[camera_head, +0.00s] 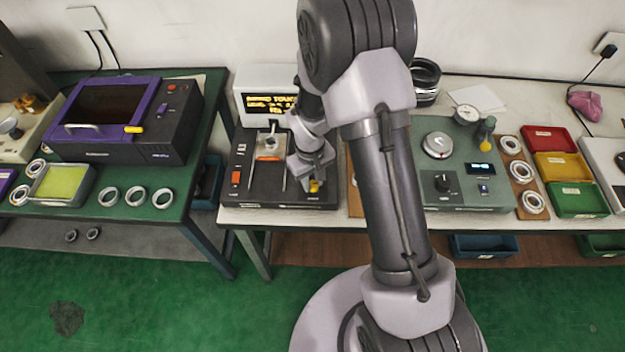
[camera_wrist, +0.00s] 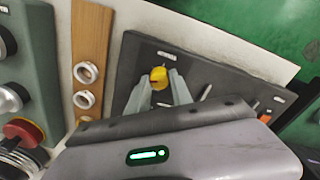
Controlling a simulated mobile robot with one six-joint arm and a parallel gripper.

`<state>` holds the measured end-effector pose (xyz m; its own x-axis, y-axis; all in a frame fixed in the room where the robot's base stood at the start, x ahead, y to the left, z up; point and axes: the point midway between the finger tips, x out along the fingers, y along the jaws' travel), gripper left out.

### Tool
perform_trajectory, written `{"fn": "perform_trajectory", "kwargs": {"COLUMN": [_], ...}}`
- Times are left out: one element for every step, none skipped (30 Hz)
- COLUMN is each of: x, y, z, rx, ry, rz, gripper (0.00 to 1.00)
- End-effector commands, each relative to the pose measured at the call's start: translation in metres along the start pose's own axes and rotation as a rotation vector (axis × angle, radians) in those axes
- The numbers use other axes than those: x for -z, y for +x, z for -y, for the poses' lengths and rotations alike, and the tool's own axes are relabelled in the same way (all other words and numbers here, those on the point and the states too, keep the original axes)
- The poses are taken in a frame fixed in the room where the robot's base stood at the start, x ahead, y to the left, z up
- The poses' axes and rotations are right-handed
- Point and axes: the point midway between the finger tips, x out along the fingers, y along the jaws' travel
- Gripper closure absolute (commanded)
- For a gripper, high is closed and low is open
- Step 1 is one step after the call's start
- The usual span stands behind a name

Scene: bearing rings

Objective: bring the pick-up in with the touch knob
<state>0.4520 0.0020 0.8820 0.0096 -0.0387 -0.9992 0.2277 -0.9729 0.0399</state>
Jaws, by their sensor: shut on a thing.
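The touch knob (camera_wrist: 158,74) is a small yellow knob on the front right of a dark test unit (camera_head: 262,193). In the wrist view it sits between my two fingertips. My gripper (camera_wrist: 160,86) is shut on it. In the head view the yellow knob (camera_head: 315,187) shows just below my gripper (camera_head: 312,176), partly covered by it. A metal fixture (camera_head: 269,148) stands on the unit's left half; I cannot tell how close the pick-up is to any ring. A white display (camera_head: 266,97) with amber text stands behind, partly hidden by my arm.
An orange-red switch (camera_head: 236,178) is at the unit's left. To the right are a green gauge unit (camera_head: 465,195), a wooden strip with rings (camera_head: 519,172) and red, yellow and green bins (camera_head: 578,198). A purple-framed machine (camera_head: 125,120) stands on the left table.

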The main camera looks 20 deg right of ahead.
Motion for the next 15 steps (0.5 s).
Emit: {"fn": "perform_trajectory", "kwargs": {"x": [0.0001, 0.0001, 0.0001, 0.0001, 0.0002, 0.0003, 0.0003, 0.0004, 0.0005, 0.0006, 0.0006, 0.0007, 0.0009, 0.0010, 0.0009], "y": [0.0001, 0.0002, 0.0004, 0.0005, 0.0007, 0.0010, 0.0012, 0.0014, 0.0017, 0.0018, 0.0019, 0.0021, 0.0022, 0.0023, 0.0026], "z": [-0.0002, -0.0002, -0.0002, -0.0002, -0.0002, -0.0002, -0.0002, -0.0002, -0.0002, -0.0002, -0.0002, -0.0002, -0.0003, -0.0004, -0.0004], "rx": [0.000, 0.000, 0.000, 0.000, 0.000, 0.000, 0.000, 0.000, 0.000, 0.001, 0.001, 0.001, 0.001, 0.001, 0.001], "ry": [0.003, 0.006, 0.012, 0.019, 0.026, 0.040, 0.053, 0.067, 0.090, 0.108, 0.130, 0.160, 0.183, 0.209, 0.245], "rz": [0.000, 0.000, 0.000, 0.001, 0.001, 0.001, 0.002, 0.002, 0.003, 0.004, 0.005, 0.006, 0.006, 0.007, 0.009], "gripper": [1.00, 1.00, 1.00, 1.00, 1.00, 1.00, 1.00, 1.00, 1.00, 1.00, 1.00, 1.00, 1.00, 1.00, 1.00]}}
